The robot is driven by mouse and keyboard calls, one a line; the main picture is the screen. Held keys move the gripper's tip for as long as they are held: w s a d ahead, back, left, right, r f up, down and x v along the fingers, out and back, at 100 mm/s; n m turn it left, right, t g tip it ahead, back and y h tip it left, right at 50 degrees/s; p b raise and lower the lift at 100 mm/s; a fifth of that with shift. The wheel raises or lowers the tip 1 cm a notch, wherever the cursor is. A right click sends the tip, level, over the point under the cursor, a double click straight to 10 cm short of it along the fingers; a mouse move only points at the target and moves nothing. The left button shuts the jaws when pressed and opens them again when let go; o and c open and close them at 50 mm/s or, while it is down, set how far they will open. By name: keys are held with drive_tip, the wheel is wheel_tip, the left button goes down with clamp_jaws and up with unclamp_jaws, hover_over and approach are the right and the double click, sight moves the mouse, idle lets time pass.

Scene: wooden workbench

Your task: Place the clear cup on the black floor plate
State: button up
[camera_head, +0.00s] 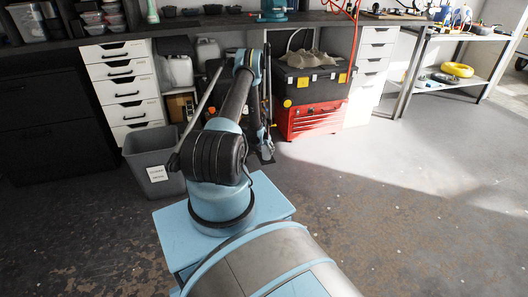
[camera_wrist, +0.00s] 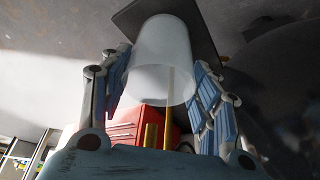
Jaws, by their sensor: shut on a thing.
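The clear cup (camera_wrist: 162,50) shows whitish and translucent in the wrist view, between the two blue-padded fingers of my gripper (camera_wrist: 160,72). My gripper is shut on it, with a finger on either side. The black floor plate (camera_wrist: 205,25) lies behind the cup's far end, which overlaps it in the picture; I cannot tell whether they touch. In the head view the plate (camera_head: 265,157) is a small dark patch on the floor, below my lowered gripper (camera_head: 267,147). The cup is too small or hidden to make out there.
A red tool chest (camera_head: 312,119) stands close right of my gripper, with a black toolbox (camera_head: 312,84) on it. A grey bin (camera_head: 150,160) and white drawers (camera_head: 122,85) stand left. The workbench (camera_head: 190,24) runs behind. Open floor (camera_head: 400,215) lies at the right.

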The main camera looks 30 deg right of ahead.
drive_tip(key=shift+f, duration=0.1)
drive_tip(key=o, duration=1)
drive_tip(key=shift+o, duration=0.2)
